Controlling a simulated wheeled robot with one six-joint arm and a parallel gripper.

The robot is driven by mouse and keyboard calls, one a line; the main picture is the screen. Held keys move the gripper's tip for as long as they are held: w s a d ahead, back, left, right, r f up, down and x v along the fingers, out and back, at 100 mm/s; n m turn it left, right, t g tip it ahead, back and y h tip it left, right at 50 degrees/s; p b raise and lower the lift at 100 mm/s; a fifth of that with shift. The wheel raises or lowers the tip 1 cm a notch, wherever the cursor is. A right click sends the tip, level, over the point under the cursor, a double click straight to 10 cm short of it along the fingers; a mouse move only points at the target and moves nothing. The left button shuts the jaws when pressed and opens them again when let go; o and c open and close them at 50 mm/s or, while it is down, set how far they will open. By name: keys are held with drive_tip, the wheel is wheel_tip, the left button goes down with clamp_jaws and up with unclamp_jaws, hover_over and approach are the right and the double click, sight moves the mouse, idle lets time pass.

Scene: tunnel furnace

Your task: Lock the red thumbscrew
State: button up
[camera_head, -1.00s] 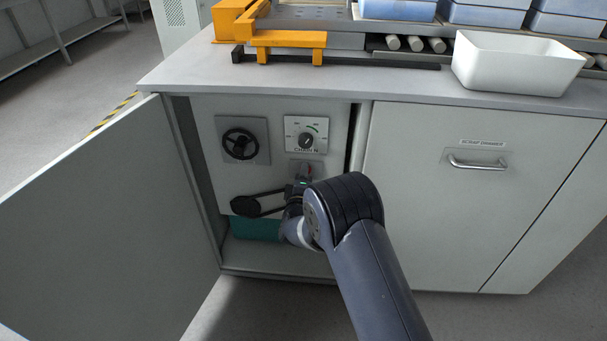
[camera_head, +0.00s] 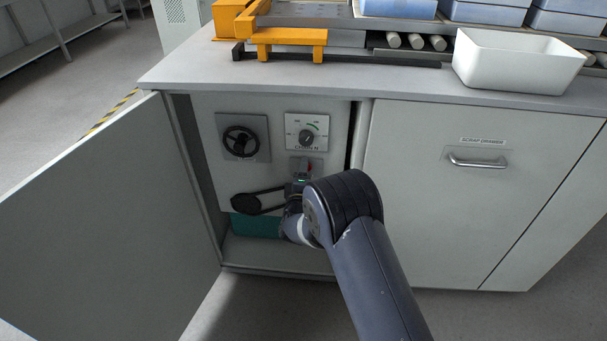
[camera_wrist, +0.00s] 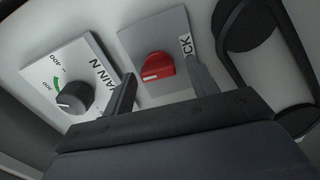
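The red thumbscrew (camera_wrist: 157,66) sits on a grey plate in the wrist view, with a white line on its face and a partly hidden label ending in "CK" beside it. In the head view the thumbscrew (camera_head: 309,167) shows as a small red spot just above my gripper. My gripper (camera_wrist: 160,88) is open, one dark finger to each side of the thumbscrew in the picture. The fingers appear apart from it; their exact depth is hard to tell. In the head view my wrist hides most of the gripper.
A dial (camera_head: 307,138) is above the thumbscrew and a black handwheel (camera_head: 240,143) is to its left. A black elongated part (camera_head: 246,204) lies lower left. The cabinet door (camera_head: 105,220) stands open at left. A white bin (camera_head: 518,62) is on the countertop.

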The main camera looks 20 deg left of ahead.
drive_tip(key=p+v, duration=0.2)
drive_tip(key=v, duration=0.9)
drive_tip(key=shift+w, duration=0.1)
drive_tip(key=b+x, duration=0.2)
drive_tip(key=x, duration=0.8)
drive_tip(key=shift+w, duration=0.4)
